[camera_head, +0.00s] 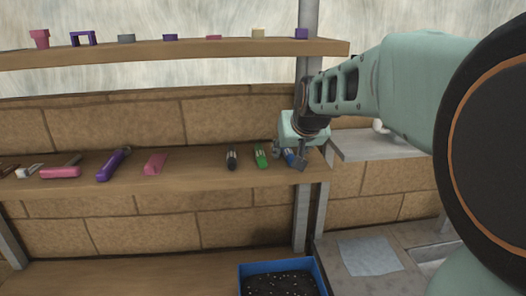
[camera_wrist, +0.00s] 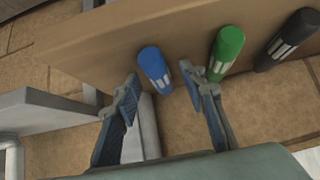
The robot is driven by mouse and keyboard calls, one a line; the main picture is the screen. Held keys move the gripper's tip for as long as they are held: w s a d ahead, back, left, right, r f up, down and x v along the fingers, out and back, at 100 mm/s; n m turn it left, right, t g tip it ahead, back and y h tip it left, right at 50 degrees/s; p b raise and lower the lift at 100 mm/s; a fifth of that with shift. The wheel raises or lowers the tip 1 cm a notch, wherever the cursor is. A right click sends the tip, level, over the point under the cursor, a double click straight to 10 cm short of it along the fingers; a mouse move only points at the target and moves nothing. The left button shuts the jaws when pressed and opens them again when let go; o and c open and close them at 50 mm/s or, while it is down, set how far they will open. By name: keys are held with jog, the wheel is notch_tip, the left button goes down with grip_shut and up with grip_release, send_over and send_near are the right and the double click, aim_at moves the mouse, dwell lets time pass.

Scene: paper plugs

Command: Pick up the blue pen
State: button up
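The blue pen (camera_wrist: 153,66) is a thick marker with a white label, lying on the wooden shelf in the wrist view. It also shows in the head view (camera_head: 287,155), partly hidden by my gripper. My gripper (camera_wrist: 160,82) is open, with one blue-padded finger on each side of the pen's near end. I cannot tell whether either finger touches it. In the head view my gripper (camera_head: 292,156) is at the right end of the middle shelf. The right finger in the wrist view is close to the green pen (camera_wrist: 227,48).
A black pen (camera_wrist: 292,35) lies beyond the green one. The middle shelf (camera_head: 200,172) also holds a pink block (camera_head: 155,163), a purple tool (camera_head: 113,164) and other tools at left. A metal post (camera_head: 301,215) stands by the shelf's right end. A blue bin (camera_head: 281,266) is below.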

jog(key=shift+s+r, duration=0.1)
jog(key=shift+s, duration=0.1)
jog(key=shift+c, duration=0.8)
jog(key=c, duration=0.9)
jog(key=shift+o, duration=0.2)
jog(key=shift+r, duration=0.1)
